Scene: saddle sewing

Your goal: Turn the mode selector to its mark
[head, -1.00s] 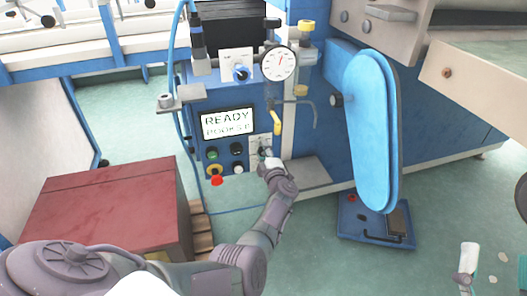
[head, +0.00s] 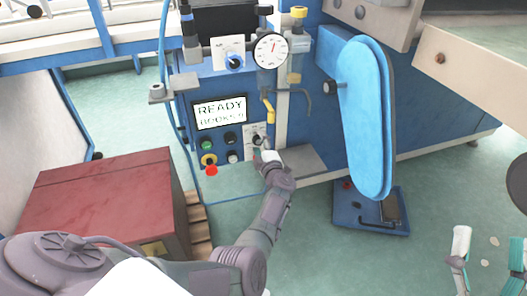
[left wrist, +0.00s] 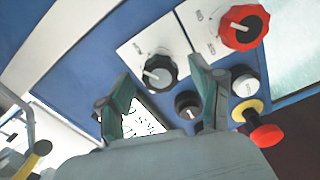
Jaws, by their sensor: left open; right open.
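The mode selector appears to be the dark grey round knob with a pale pointer bar (left wrist: 160,70), on a white plate in the left wrist view. In the head view it is the small dark knob (head: 256,140) on the white plate of the blue machine panel. My left gripper (left wrist: 158,77) is open, its two fingers apart on either side of the knob in the picture; I cannot tell whether they touch it. In the head view the left gripper (head: 263,152) is just below the knob. My right gripper (head: 490,235) is open and empty at the lower right.
A red knob (left wrist: 243,27) on a second plate and a red-and-yellow stop button (left wrist: 262,130) sit close by. A display (head: 220,112) reads READY. A yellow-handled lever (head: 269,112) hangs above. A dark red box (head: 95,205) stands left; a blue padded arm (head: 365,120) stands right.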

